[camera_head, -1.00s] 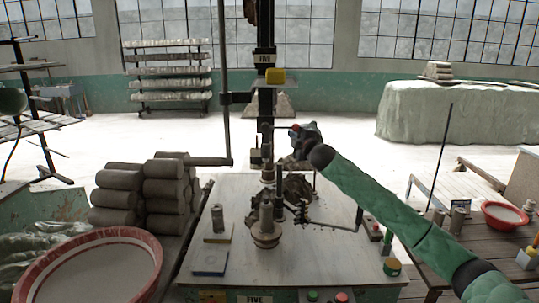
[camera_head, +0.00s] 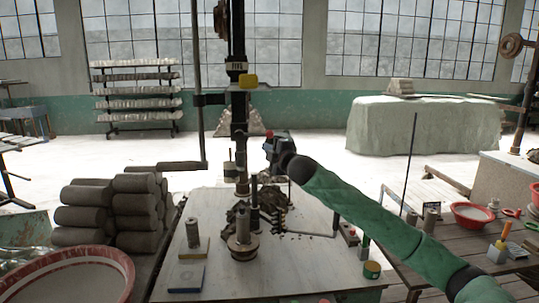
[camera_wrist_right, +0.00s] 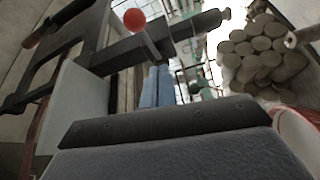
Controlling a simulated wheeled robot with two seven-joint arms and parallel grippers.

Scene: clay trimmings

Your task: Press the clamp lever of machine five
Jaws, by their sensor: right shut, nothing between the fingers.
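Machine five has a dark upright column (camera_head: 239,120) with a "FIVE" label (camera_head: 236,67) and stands on a pale work table (camera_head: 215,275). My right gripper (camera_head: 273,148) is just right of the column, above the table, shut and empty. A small red knob (camera_head: 270,135) shows at its tip in the head view. A red ball (camera_wrist_right: 134,19) on a thin stem shows ahead in the right wrist view, probably the clamp lever's knob; I cannot tell whether the gripper touches it. The gripper's grey body (camera_wrist_right: 165,150) fills the bottom of that view. My left gripper is not in view.
Clay logs (camera_head: 130,210) are stacked left of the table, behind a red-rimmed basin (camera_head: 75,280). A bent metal rod (camera_head: 320,235) and dark clay trimmings lie on the table. A wooden bench (camera_head: 420,260) with a red bowl (camera_head: 472,213) is at right.

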